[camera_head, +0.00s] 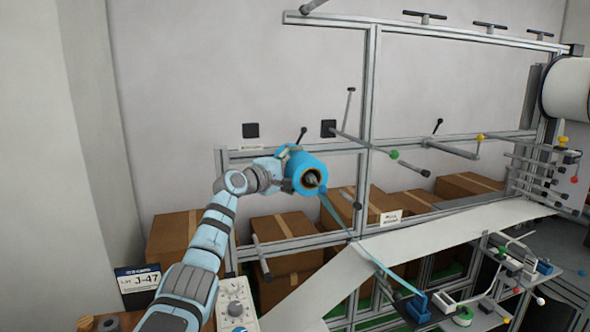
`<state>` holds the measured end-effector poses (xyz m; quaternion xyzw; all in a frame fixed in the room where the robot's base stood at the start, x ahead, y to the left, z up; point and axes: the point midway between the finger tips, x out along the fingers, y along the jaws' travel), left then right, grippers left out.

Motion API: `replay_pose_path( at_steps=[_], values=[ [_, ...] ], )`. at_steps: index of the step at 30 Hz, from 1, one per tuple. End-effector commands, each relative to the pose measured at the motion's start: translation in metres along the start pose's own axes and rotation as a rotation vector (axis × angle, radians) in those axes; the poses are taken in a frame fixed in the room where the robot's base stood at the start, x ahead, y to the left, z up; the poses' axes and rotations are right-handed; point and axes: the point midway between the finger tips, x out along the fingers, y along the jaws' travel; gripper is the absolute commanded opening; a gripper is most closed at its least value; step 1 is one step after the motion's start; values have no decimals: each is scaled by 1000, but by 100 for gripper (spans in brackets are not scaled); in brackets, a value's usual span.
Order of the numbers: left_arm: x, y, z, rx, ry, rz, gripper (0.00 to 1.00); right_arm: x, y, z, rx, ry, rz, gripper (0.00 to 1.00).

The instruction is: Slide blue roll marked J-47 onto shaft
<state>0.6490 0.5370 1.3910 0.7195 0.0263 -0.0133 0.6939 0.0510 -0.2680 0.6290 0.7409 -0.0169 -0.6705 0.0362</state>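The blue roll (316,162) is at the centre, with its brown core facing me. A grey rod end (312,180) shows in the core's opening; I cannot tell how far the roll sits along this shaft. My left gripper (286,170) is at the roll's left side with its fingers against it, and appears shut on it; the roll hides part of the fingers. A sign reading J-47 (146,280) stands at the lower left. My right gripper is not in view.
A grey metal frame (370,90) with several rods stands behind. A pale sheet (450,225) slopes across the lower right. A blue strip (375,262) runs down to a blue block (417,308). Cardboard boxes (178,236) and a control box (236,300) sit low at left.

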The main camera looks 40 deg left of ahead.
Motion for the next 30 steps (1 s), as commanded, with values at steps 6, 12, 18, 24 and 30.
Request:
replay_pose_path(
  at_steps=[6,12,18,24,30],
  values=[
    [2,1,-3,0,0,2,38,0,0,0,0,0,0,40],
    [2,1,-3,0,0,2,100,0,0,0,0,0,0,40],
    [2,1,-3,0,0,1,100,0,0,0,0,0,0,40],
    [-4,-1,-5,2,3,0,100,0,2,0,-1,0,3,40],
    [-44,-2,-7,12,8,-3,100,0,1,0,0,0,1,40]
  ],
)
